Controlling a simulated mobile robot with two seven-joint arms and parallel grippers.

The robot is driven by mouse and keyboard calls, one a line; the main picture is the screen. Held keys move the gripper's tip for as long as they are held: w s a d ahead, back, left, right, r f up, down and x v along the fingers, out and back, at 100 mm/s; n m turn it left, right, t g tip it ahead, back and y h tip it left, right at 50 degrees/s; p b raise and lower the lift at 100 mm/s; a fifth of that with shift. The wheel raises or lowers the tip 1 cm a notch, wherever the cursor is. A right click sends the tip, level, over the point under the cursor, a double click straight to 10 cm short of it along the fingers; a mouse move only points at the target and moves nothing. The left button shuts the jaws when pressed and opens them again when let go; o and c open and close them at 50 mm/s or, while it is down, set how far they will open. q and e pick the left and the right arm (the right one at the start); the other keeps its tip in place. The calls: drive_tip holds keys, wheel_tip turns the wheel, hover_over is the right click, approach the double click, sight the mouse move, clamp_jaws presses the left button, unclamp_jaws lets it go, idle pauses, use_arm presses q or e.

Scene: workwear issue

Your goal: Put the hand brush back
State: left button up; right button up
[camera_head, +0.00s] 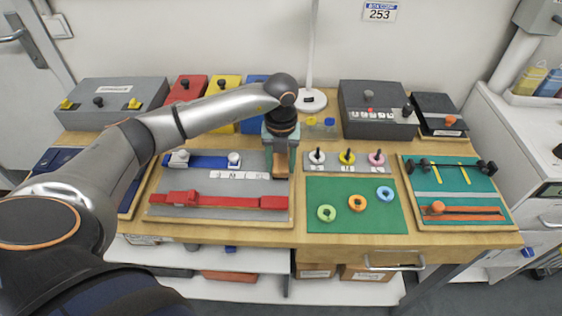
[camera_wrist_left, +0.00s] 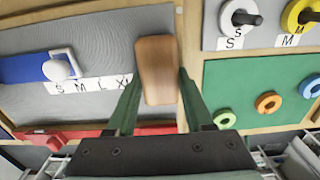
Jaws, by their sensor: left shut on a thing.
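My left gripper (camera_head: 281,165) comes down over the right end of the grey board (camera_head: 255,188) in the middle of the table. It is shut on the hand brush (camera_head: 281,158), of which only a brown wooden part shows. In the left wrist view the brush (camera_wrist_left: 157,70) is a rounded wooden block between the two green fingers of the gripper (camera_wrist_left: 158,100). Its underside and bristles are hidden. I cannot tell whether it touches the board. My right gripper is not in view.
A blue slide (camera_head: 205,161) and a red slide (camera_head: 217,202) lie on the grey board. Right of it are a peg rack (camera_head: 330,168) and a green mat (camera_head: 320,190) with coloured rings. A lamp base (camera_head: 310,101) and several boxes (camera_head: 374,122) stand behind.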

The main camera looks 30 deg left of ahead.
sight(281, 163)
use_arm(q)
drive_tip(key=shift+f, duration=0.1)
drive_tip(key=o, duration=1.2)
wheel_tip(281, 163, up, 12)
drive_tip(key=b, duration=0.1)
